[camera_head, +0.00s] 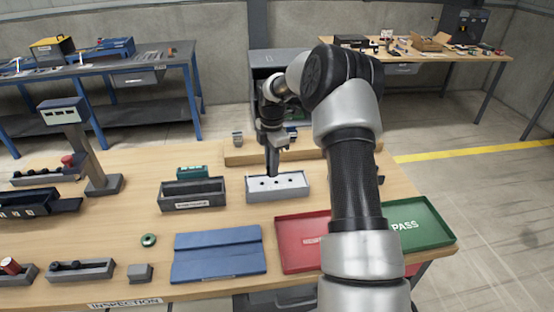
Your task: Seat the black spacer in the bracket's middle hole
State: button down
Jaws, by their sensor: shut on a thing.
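The bracket (278,194) is a light grey block with a white top face and a row of small dark holes. It sits on the wooden table, just right of the dark grey bin. My gripper (272,169) points straight down over the back edge of the bracket, near its middle. It is shut on a small dark thing at its tips, which I take as the black spacer. The spacer is too small and dark to tell apart from the fingers. I cannot tell whether it touches the bracket or stands above it.
A dark grey bin (192,203) stands left of the bracket, with a teal box (192,172) behind it. A red tray (300,258) and a green PASS tray (436,240) lie in front and right. A wooden rail (236,158) runs behind.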

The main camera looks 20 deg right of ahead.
jog(key=w+d+n, duration=0.2)
jog(key=n, duration=0.1)
jog(key=w+n, duration=0.1)
jog(key=n, duration=0.1)
jog(key=shift+d+f, duration=0.25)
jog(key=shift+d, duration=0.15)
jog(key=shift+f+b, duration=1)
jog(key=shift+f, duration=1.2)
jog(key=shift+f+b, duration=0.45)
jog(key=shift+f, duration=0.35)
jog(key=c, duration=1.5)
grip_release()
jog(key=shift+c, duration=0.2)
notch_tip(320, 180, up, 18)
jog(key=shift+f, duration=0.25)
